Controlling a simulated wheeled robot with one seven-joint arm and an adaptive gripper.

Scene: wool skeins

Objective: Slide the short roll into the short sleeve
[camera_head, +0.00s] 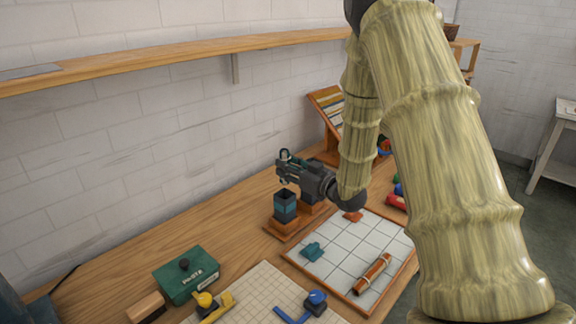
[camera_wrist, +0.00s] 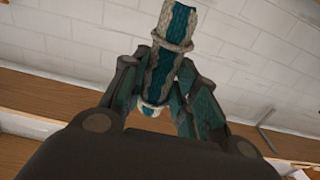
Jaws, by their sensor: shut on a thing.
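My gripper (camera_head: 287,166) is shut on a teal roll with pale corded edges and bands, likely the short roll. The roll (camera_wrist: 172,60) stands out between the two fingers in the wrist view. In the head view it is mostly hidden by the fingers. A dark, open-topped square sleeve (camera_head: 286,206) with a teal band stands upright on a wooden stand. My gripper is above this sleeve, and the roll appears apart from it. Whether the roll is lined up with the opening, I cannot tell.
A brown roll (camera_head: 373,274) and a teal piece (camera_head: 312,252) lie on a white gridded board (camera_head: 341,239). A green box (camera_head: 187,275) stands at the front left, near a cream grid mat (camera_head: 255,296). A wall shelf (camera_head: 180,60) runs above the bench.

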